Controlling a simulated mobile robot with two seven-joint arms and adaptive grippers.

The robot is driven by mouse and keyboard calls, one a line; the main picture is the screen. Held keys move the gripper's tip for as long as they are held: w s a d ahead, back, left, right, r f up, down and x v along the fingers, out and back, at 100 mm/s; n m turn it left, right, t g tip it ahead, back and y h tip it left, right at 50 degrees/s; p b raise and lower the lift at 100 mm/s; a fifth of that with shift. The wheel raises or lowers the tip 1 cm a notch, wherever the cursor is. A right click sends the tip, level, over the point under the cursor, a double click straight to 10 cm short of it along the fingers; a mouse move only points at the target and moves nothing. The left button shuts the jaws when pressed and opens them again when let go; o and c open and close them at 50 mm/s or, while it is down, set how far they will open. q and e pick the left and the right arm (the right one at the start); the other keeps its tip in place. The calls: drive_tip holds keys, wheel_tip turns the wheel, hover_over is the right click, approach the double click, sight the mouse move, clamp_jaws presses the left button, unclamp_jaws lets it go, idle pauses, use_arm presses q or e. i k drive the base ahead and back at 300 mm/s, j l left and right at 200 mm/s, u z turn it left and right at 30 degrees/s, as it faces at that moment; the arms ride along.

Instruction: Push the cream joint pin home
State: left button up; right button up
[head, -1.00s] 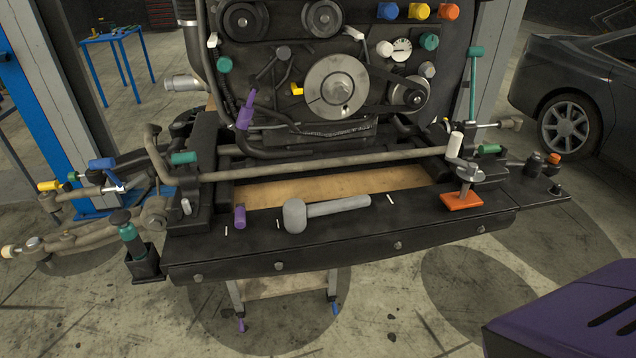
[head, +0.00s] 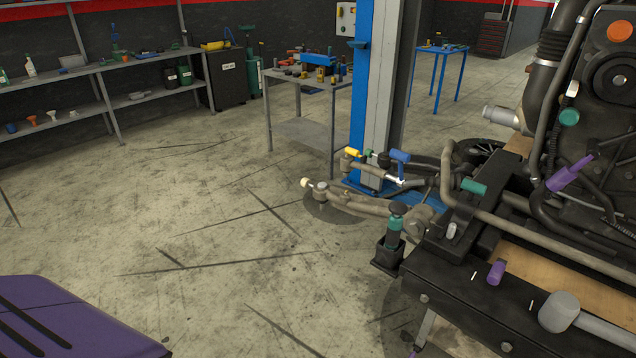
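The cream joint pin (head: 306,183) shows as a small pale knob at the left end of the suspension linkage, beside a round grey joint (head: 320,188). How deep it sits in the joint is too small to tell. The linkage arm (head: 365,205) runs right toward the black subframe (head: 470,305). A mallet with a grey head (head: 558,311) lies on the subframe at the lower right, its handle cut off by the frame edge. Neither of my grippers is in view.
A green-topped post (head: 395,222) stands in front of the linkage. A blue lift column (head: 360,90) rises behind it. A grey tool table (head: 308,80) and a long shelf (head: 90,65) stand farther back. The concrete floor left of the linkage is clear.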

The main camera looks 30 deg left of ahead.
sight(305, 182)
drive_tip(key=i+j+z, duration=0.3)
drive_tip(key=j+z, duration=0.15)
drive_tip(key=j, duration=1.6)
drive_tip(key=j+z, duration=0.4)
drive_tip(key=j, duration=1.65)
drive_tip(key=k+j, duration=0.2)
drive_tip(key=k, duration=0.15)
drive_tip(key=k+j+z, duration=0.1)
drive_tip(key=z, duration=0.4)
drive_tip(key=k+z, duration=0.15)
drive_tip(key=z, duration=0.7)
drive_tip(key=k+l, duration=0.05)
